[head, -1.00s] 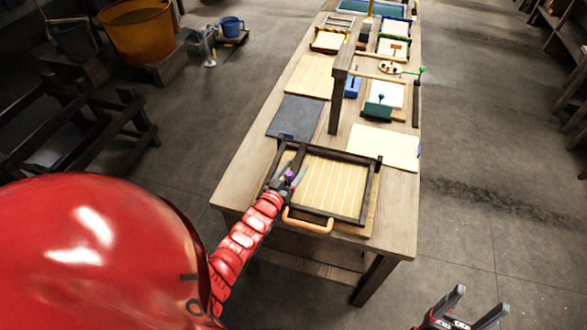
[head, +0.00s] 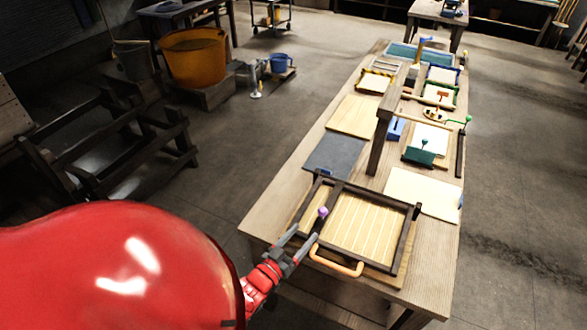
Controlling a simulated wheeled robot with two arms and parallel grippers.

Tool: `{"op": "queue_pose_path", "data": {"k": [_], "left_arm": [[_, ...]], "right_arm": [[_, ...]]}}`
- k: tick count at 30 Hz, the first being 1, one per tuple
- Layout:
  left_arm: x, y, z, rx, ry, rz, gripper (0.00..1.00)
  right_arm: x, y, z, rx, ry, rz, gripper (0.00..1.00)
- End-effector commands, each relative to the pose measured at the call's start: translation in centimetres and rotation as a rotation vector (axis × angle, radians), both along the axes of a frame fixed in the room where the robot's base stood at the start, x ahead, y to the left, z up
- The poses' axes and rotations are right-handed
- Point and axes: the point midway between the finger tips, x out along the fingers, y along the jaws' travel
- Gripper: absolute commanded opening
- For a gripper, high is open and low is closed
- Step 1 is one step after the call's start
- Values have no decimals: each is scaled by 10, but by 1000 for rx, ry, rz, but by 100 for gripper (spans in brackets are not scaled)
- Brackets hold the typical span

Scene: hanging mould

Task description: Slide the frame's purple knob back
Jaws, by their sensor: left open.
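The dark wooden frame (head: 409,240) lies at the near end of the long table, over a pale ribbed screen (head: 356,226). Its purple knob (head: 323,212) stands on a dark bar near the frame's left side. An orange handle (head: 336,267) curves out from the frame's front edge. My left gripper (head: 302,237) comes in from the lower left. Its two grey fingers are spread, with nothing between them, just in front of the knob and apart from it. My right gripper is out of the picture.
Behind the frame are a grey mat (head: 335,154), a cream board (head: 424,193) and a dark upright post (head: 379,143). Further back stand smaller frames and a blue-green vat (head: 405,54). Floor is clear right of the table.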

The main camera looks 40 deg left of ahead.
Motion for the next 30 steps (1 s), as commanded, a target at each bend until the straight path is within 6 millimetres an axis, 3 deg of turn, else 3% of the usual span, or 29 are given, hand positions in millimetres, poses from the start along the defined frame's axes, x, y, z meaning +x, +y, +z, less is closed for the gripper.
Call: {"op": "queue_pose_path", "data": {"k": [3,6,20,23,30], "left_arm": [[-21,0,-3,0,7,3,68],[-30,-1,-2,0,4,2,68],[-34,-2,3,3,-16,-1,68],[-29,-7,20,28,-104,-8,68],[-24,-34,87,119,-448,-25,68]], "right_arm": [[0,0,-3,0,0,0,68],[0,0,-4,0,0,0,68],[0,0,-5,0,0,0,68],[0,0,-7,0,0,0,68],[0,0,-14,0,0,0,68]]}}
